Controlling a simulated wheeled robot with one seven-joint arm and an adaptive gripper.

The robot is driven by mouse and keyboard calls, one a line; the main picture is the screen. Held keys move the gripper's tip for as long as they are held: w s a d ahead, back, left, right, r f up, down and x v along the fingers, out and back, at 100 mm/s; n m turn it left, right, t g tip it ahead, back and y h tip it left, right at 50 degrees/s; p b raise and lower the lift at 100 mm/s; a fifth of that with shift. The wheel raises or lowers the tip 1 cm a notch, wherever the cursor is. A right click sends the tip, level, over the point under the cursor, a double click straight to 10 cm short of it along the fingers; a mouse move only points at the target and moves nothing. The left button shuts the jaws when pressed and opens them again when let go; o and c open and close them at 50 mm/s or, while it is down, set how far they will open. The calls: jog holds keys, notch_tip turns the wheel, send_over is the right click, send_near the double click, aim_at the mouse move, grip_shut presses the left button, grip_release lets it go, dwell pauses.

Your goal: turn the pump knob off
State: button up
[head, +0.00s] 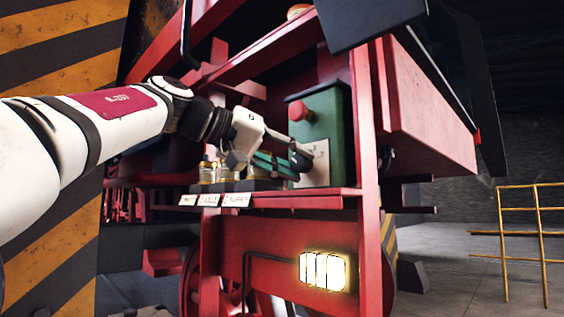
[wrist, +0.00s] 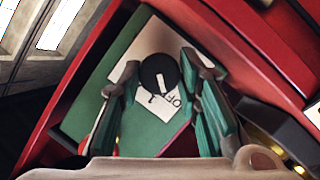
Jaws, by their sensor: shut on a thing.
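The pump knob is a round black knob (head: 301,161) on the white label plate (head: 320,160) of a green control box (head: 338,125). In the wrist view the knob (wrist: 155,67) sits between the two green-padded fingers of my gripper (wrist: 160,72). My gripper (head: 288,162) reaches the box from the left and is shut on the knob. A white line on the knob runs toward the lower part of the plate (wrist: 158,110) in the wrist view. Letters reading "OF" show there; the rest of the label is hidden by the knob and fingers.
A red mushroom button (head: 301,110) sits on the box above the knob. Small brass-coloured parts (head: 207,170) stand on a dark labelled block (head: 262,184) below my gripper. Red frame posts (head: 366,130) border the box. A lit lamp (head: 323,271) is lower down.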

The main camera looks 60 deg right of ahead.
jog(key=shift+n+g, duration=0.3)
jog(key=shift+n, duration=0.1)
dwell(0.3)
jog(key=o, duration=1.1)
jog(key=shift+o, duration=0.2)
jog(key=shift+w, duration=0.1)
jog(key=v, duration=1.2)
